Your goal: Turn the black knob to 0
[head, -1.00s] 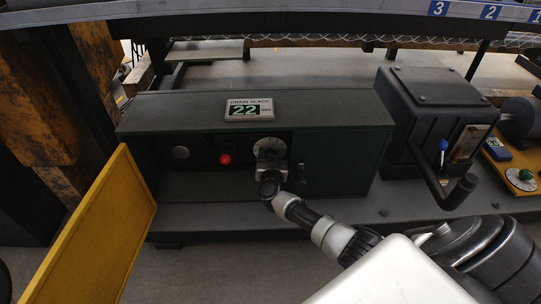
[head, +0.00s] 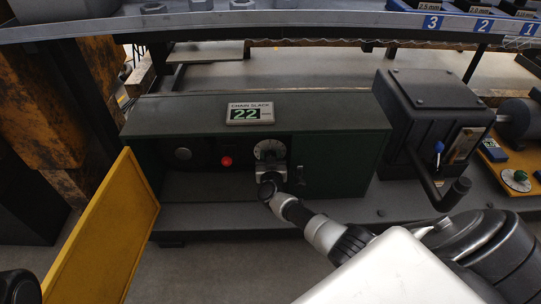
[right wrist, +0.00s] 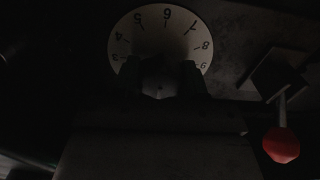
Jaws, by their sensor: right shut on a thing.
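The black knob (right wrist: 158,88) sits at the centre of a white numbered dial (right wrist: 165,24) inside the open green cabinet; the dial also shows in the head view (head: 269,146). My right gripper (right wrist: 159,80) is shut on the knob, a dark finger at each side. In the head view my right gripper (head: 270,165) covers the knob and the lower dial. The numbers appear upside down in the right wrist view. The knob's pointer is too dark to read. The "CHAIN SLACK" display (head: 250,113) on top reads 22.
A red-tipped control (head: 225,161) is left of the dial; it also shows in the right wrist view (right wrist: 281,145). A yellow door (head: 103,232) stands open at the left. A black box with a crank handle (head: 439,147) stands at the right. A shelf edge (head: 300,22) runs above.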

